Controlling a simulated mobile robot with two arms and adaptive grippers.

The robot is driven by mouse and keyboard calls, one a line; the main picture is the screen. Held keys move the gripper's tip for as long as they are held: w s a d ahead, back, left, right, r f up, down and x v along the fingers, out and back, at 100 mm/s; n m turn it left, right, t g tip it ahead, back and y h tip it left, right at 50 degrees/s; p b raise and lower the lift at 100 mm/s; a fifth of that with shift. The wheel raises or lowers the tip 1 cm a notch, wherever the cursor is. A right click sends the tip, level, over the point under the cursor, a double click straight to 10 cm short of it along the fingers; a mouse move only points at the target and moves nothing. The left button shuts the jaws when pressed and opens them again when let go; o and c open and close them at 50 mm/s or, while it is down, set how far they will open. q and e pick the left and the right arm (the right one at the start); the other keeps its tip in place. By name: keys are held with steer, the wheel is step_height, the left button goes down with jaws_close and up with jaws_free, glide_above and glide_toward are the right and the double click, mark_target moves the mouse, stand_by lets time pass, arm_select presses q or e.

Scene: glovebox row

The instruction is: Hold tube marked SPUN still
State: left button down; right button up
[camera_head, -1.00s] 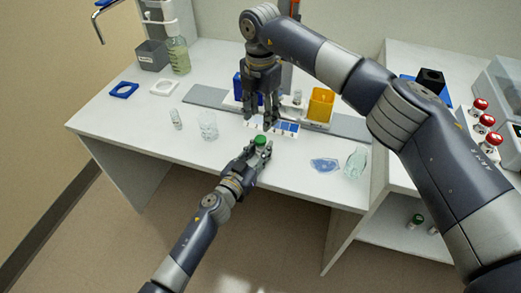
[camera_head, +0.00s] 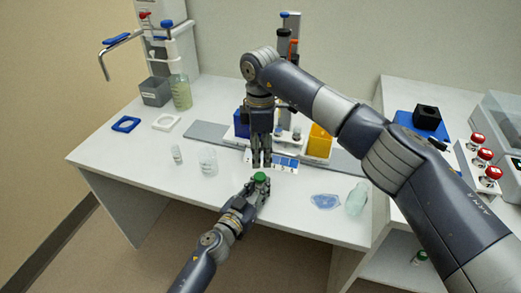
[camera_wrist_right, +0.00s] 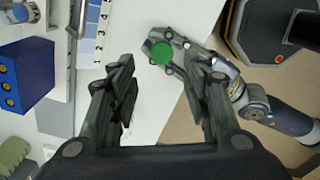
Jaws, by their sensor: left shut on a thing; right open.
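A tube with a green cap (camera_head: 260,177) is in my left gripper (camera_head: 258,186) near the front edge of the bench; the gripper is shut on it. The cap also shows in the right wrist view (camera_wrist_right: 162,53), with the left fingers around the tube below it. The tube's marking cannot be read and its body is mostly hidden. My right gripper (camera_head: 261,162) is open and empty, pointing down behind and above the capped tube. In the right wrist view its two fingers (camera_wrist_right: 166,100) are spread apart, with the green cap beyond them in the gap.
A blue and white numbered card (camera_head: 285,161) lies behind the tube. A blue rack (camera_wrist_right: 22,75) and a yellow bin (camera_head: 319,142) stand at the back. A glass beaker (camera_head: 208,160) and a small vial (camera_head: 177,154) are left; a lying glass (camera_head: 356,199) and blue dish (camera_head: 326,201) are right.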

mark_target(260, 175)
steer(key=shift+f, duration=3.95)
